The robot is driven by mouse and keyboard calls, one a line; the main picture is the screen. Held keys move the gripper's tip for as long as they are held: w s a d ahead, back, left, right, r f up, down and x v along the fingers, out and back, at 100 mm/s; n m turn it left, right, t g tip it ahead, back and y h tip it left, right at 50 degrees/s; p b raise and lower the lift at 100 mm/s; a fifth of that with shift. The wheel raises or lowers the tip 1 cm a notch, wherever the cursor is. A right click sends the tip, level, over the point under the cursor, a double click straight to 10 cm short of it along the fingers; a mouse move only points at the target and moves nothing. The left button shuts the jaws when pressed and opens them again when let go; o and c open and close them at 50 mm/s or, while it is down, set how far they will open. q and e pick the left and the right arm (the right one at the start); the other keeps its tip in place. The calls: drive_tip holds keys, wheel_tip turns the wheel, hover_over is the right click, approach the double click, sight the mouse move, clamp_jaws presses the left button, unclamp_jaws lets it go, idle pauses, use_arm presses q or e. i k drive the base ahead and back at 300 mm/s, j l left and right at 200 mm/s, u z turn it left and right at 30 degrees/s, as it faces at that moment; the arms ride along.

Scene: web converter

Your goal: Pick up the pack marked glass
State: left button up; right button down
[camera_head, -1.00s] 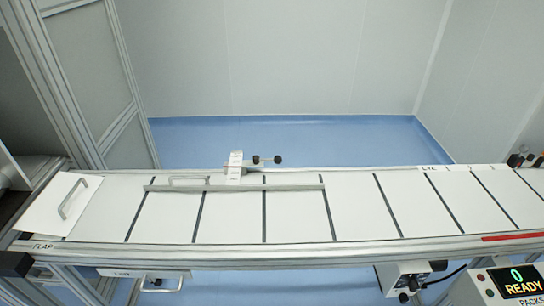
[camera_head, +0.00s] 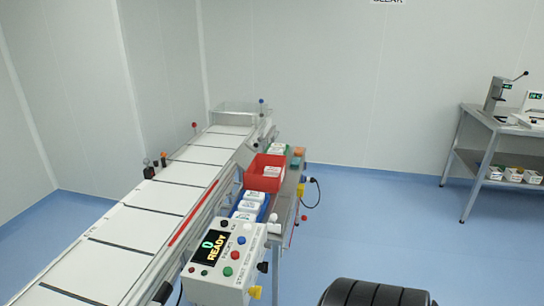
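No pack can be read as marked glass; the labels are too small. White packs (camera_head: 249,206) lie in a blue bin (camera_head: 236,212) beside the conveyor. A red bin (camera_head: 263,182) behind it holds a white pack (camera_head: 271,172). Several packs (camera_head: 513,174) with white tops stand on the lower shelf of a bench at the far right. Neither of my grippers is in view.
The white conveyor (camera_head: 152,224) with dark cross bars runs from bottom left to a clear guard (camera_head: 240,114). A control box (camera_head: 226,262) showing 0 READY stands at its near side. The bench (camera_head: 497,122) carries instruments. Blue floor (camera_head: 390,220) is free between.

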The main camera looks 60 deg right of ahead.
sight(271, 151)
drive_tip(key=z, duration=2.05)
